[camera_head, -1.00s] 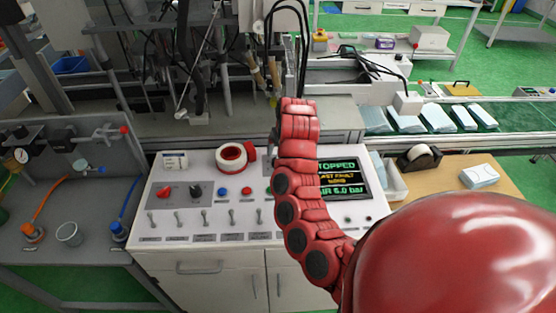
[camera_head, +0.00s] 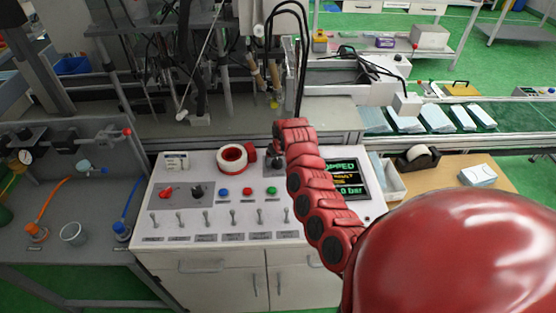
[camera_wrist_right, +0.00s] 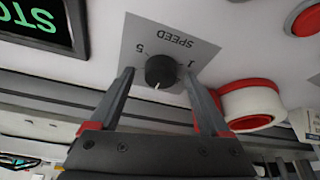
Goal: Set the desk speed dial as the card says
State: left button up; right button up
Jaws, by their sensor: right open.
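In the right wrist view the black speed dial (camera_wrist_right: 160,70) sits on a grey plate (camera_wrist_right: 135,40) marked SPEED, upside down in this view. A 5 and a 1 show beside it, and its white pointer mark faces the bottom of the picture. My right gripper (camera_wrist_right: 158,76) is open, one finger on either side of the dial; contact is not clear. In the head view my right gripper (camera_head: 275,157) is at the back of the white desk (camera_head: 215,210), largely hidden by my arm. A small white card (camera_head: 175,162) stands at the desk's back left, its writing unreadable.
A red-and-white tape roll (camera_head: 232,158) lies just left of my gripper. A red knob (camera_head: 166,192), a black knob (camera_head: 196,190), coloured buttons and several toggle switches cover the desk front. The screen (camera_head: 347,177) is partly behind my arm.

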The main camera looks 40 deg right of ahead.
grip_shut()
jog(key=shift+n, duration=0.3)
jog(key=shift+d+f+n+y+b, duration=0.15)
jog(key=shift+n+y+b, duration=0.35)
jog(key=shift+n+b, duration=0.65)
jog(key=n+y+b, duration=0.1)
jog(key=n+b, duration=0.2)
jog(key=b, duration=0.1)
jog(key=n+y+b, duration=0.1)
jog(key=n+b, duration=0.3)
jog(key=b, duration=0.1)
jog(key=shift+w+d+y, duration=0.1)
jog(key=shift+y, duration=0.2)
jog(key=shift+r+n+g+y+b, duration=0.2)
jog(key=shift+n+g+y+b, duration=0.2)
jog(key=shift+n+b, duration=0.9)
